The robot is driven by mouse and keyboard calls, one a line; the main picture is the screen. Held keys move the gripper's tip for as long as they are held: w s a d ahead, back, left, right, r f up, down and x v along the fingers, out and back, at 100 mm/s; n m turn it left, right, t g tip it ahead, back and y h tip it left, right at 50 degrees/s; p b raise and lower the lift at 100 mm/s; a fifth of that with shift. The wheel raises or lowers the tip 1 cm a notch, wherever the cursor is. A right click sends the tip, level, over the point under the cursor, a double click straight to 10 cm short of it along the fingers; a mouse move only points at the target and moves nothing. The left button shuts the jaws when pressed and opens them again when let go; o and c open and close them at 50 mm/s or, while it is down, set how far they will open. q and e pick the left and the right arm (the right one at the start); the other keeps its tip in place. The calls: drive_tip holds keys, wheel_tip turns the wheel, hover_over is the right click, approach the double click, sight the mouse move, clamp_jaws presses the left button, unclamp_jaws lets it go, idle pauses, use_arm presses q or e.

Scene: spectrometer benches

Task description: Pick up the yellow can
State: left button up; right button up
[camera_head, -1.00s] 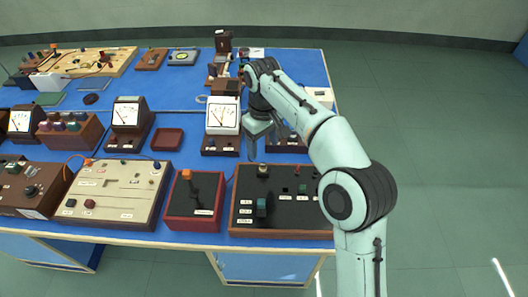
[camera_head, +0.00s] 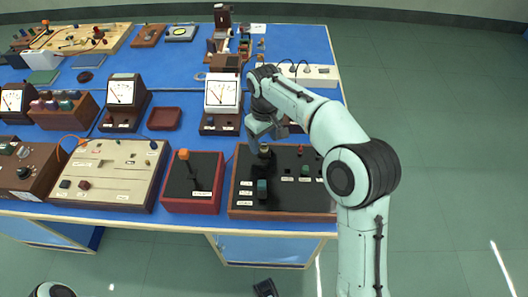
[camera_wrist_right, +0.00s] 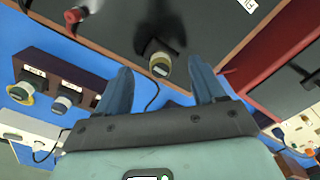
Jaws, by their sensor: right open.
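A small cylinder with a pale yellowish top and a dark side (camera_head: 264,149) stands upright near the back left of a black-topped panel; it best matches the yellow can. In the right wrist view the same cylinder (camera_wrist_right: 160,66) lies between and just beyond the fingertips. My right gripper (camera_head: 262,137) is open and empty, just above and behind the cylinder in the head view. Its two dark blue fingers (camera_wrist_right: 158,78) are spread wide in the right wrist view. I cannot tell whether they touch the cylinder. My left gripper is not in view.
The black panel (camera_head: 285,172) also carries a teal knob (camera_head: 262,188) and a red post (camera_head: 300,150). A white-faced meter (camera_head: 222,93) stands behind. Free floor lies right of the bench.

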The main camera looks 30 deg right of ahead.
sight(264, 145)
wheel_tip(264, 145, down, 3)
drive_tip(key=shift+f+b, duration=0.2)
drive_tip(key=shift+b, duration=0.1)
drive_tip(key=shift+c, duration=0.3)
drive_tip(key=c, duration=0.9)
drive_tip(key=shift+r, duration=0.15)
